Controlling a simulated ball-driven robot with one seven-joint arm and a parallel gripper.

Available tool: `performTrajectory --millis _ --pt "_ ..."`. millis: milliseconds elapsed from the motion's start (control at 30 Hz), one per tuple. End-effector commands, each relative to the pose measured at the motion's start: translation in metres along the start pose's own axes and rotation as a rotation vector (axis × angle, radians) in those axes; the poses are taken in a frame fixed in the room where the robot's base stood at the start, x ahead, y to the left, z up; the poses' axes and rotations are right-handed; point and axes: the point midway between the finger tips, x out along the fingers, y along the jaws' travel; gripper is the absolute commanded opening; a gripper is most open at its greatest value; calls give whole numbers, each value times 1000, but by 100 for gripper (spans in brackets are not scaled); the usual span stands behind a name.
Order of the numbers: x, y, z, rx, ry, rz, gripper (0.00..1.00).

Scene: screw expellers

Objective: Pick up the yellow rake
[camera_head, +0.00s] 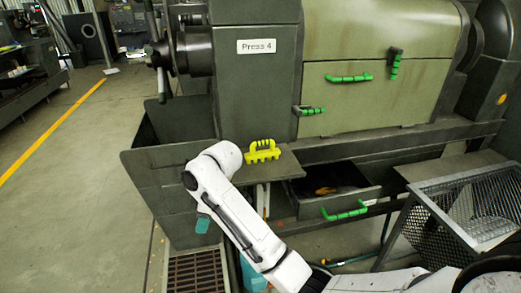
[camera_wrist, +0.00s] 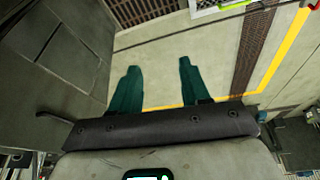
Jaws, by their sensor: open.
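The yellow rake (camera_head: 263,151) is a short-toothed tool with a looped handle. It stands on a small grey shelf (camera_head: 284,170) at the front of the press, just right of the bend of my white arm in the head view. My gripper (camera_wrist: 157,65) shows in the wrist view as two dark green fingers, spread apart with nothing between them. They point over bare floor. The rake cannot be made out in the wrist view. In the head view my arm hides most of my gripper, and a teal part shows below the bend, left of the shelf.
The press (camera_head: 258,90) with green handles fills the back. An open drawer (camera_head: 345,205) with something orange inside juts out right of the shelf. A wire mesh cage (camera_head: 485,210) stands at right. A floor grate (camera_head: 196,272) lies below my arm. Floor at left is free.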

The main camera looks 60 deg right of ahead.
Motion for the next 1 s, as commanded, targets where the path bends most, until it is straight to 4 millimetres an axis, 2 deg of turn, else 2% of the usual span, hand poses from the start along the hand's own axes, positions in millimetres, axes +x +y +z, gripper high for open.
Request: performTrajectory --millis 33,133,200,333,400,500,600,667,1000 --pt "-30 34 1 -33 -16 29 46" --pt "-77 86 12 -112 -63 63 46" --pt "-110 119 26 -158 -108 82 46" --pt "-167 167 58 -218 -192 103 46" --pt "-192 185 75 -237 -232 106 46" --pt "-217 200 94 -255 -273 108 46" --pt "-229 208 104 -263 -294 105 46" --pt "-228 210 108 -265 -301 104 46" --pt "-185 217 121 -265 -300 104 46"
